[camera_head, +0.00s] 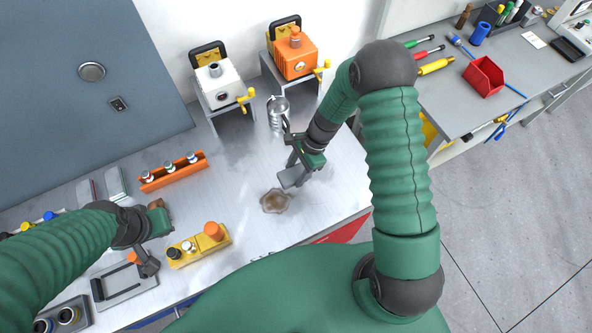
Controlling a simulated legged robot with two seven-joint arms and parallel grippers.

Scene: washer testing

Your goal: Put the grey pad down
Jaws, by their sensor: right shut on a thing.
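The grey pad (293,178) is a small flat piece held in my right gripper (298,162), over the bright metal bench top (325,190). My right gripper is shut on it and points down and to the left. I cannot tell whether the pad touches the bench. A brownish, irregular patch (275,201) lies on the bench just left of and below the pad. My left gripper (152,232) is at the left part of the bench, beside the yellow block; its jaws are too unclear to read.
A yellow block (198,247) with knobs and an orange tray (173,172) stand to the left. White (217,88) and orange (293,58) machines stand at the back, near a metal cylinder (278,112). A side bench carries a red bin (483,77). Bench room right of the patch is clear.

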